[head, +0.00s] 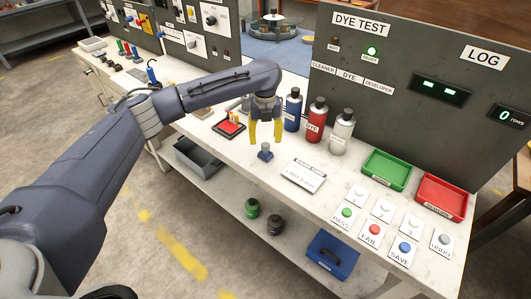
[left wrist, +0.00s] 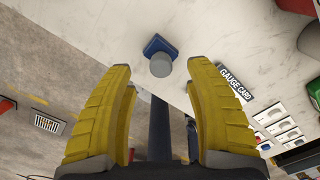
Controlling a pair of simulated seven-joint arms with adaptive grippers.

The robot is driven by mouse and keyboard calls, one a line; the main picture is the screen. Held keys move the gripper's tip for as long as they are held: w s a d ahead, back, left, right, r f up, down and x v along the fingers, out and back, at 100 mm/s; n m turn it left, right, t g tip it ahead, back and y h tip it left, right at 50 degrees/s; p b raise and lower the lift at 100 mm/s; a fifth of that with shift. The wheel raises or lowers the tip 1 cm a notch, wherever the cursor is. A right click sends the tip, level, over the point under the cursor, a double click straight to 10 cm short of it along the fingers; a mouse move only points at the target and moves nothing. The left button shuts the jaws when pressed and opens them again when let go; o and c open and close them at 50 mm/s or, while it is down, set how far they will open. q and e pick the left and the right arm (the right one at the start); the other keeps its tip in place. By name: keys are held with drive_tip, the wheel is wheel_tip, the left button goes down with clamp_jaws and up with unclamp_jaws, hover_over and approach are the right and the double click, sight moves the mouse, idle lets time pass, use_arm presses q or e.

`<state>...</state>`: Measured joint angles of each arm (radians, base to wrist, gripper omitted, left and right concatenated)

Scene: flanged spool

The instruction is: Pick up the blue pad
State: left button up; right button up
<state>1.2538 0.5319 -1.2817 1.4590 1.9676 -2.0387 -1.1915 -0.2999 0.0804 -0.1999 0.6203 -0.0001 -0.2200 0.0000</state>
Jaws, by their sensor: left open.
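The blue pad (head: 265,155) is a small blue block with a grey round knob on top. It stands on the white bench top, near the front edge. It also shows in the left wrist view (left wrist: 156,44), just beyond my fingertips, with its knob toward me. My left gripper (head: 265,140) is open, its yellow fingers pointing down above the pad. In the left wrist view the left gripper (left wrist: 160,68) has its fingers spread on either side of the knob, with nothing held. I cannot tell the exact height gap. My right gripper is not in view.
Blue (head: 293,110), red (head: 316,122) and white (head: 341,134) bottles stand behind the pad. A red pad in a tray (head: 229,127) lies left. A gauge card (head: 303,176) lies right, then green (head: 386,169) and red (head: 441,196) trays and several buttons. The grey panel rises behind.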

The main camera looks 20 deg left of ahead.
sight(265, 144)
use_arm(q)
drive_tip(key=shift+s+d+f, duration=0.1)
drive_tip(key=shift+f, duration=2.1)
drive_tip(key=shift+c, duration=0.5)
clamp_jaws()
